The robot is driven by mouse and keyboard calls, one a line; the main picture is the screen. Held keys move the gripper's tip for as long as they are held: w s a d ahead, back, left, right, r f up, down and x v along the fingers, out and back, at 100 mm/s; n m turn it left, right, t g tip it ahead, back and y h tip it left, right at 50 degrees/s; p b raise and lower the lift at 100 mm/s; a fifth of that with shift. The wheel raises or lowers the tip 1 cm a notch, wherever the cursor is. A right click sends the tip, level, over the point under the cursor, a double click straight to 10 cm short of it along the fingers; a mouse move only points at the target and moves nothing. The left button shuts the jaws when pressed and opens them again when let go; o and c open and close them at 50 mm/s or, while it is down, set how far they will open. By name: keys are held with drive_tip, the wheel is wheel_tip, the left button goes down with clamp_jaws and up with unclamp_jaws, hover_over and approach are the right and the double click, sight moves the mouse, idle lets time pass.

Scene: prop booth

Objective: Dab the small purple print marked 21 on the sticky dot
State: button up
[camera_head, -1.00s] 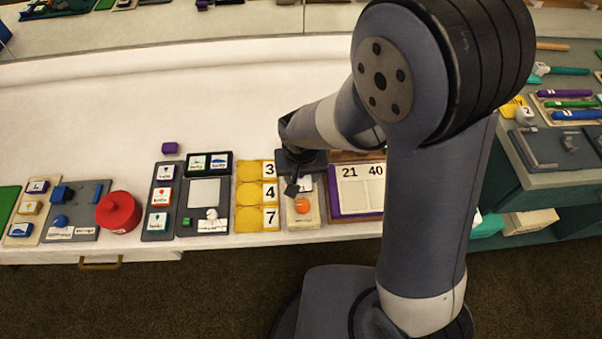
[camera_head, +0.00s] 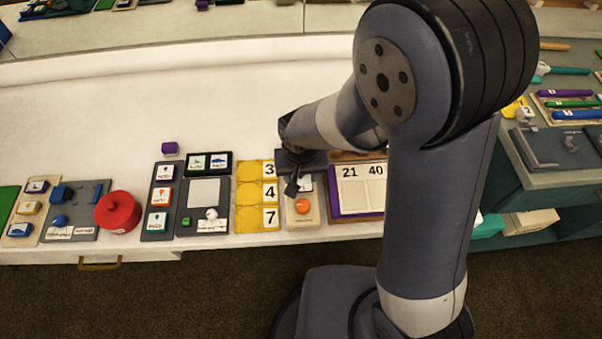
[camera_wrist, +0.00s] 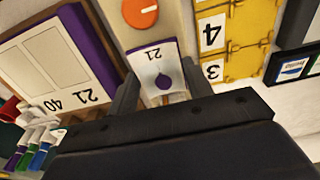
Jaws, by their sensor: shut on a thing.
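The small print marked 21 (camera_wrist: 152,60), a white card with a purple blob, is between my fingers in the wrist view. My gripper (camera_wrist: 163,82) is shut on it near its lower end. In the head view my gripper (camera_head: 293,186) is over the upper part of a beige board (camera_head: 291,219), and a bit of the white print (camera_head: 306,183) shows beside it. An orange disc (camera_head: 302,206) with a pale line sits on that board, just beyond the print in the wrist view (camera_wrist: 140,12). I cannot tell whether this disc is the sticky dot. The print's underside is hidden.
A purple-edged board marked 21 and 40 (camera_head: 334,200) lies right of the gripper. Yellow plates marked 3, 4 and 7 (camera_head: 247,194) lie close on the left. A dark tray (camera_head: 188,222) and a red pot (camera_head: 117,212) stand farther left.

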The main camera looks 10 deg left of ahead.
idle(0.4)
drive_tip(key=shift+r+p, duration=2.15)
drive_tip(key=shift+r, duration=0.85)
drive_tip(key=shift+s+f, duration=0.1)
drive_tip(key=shift+s, duration=0.05)
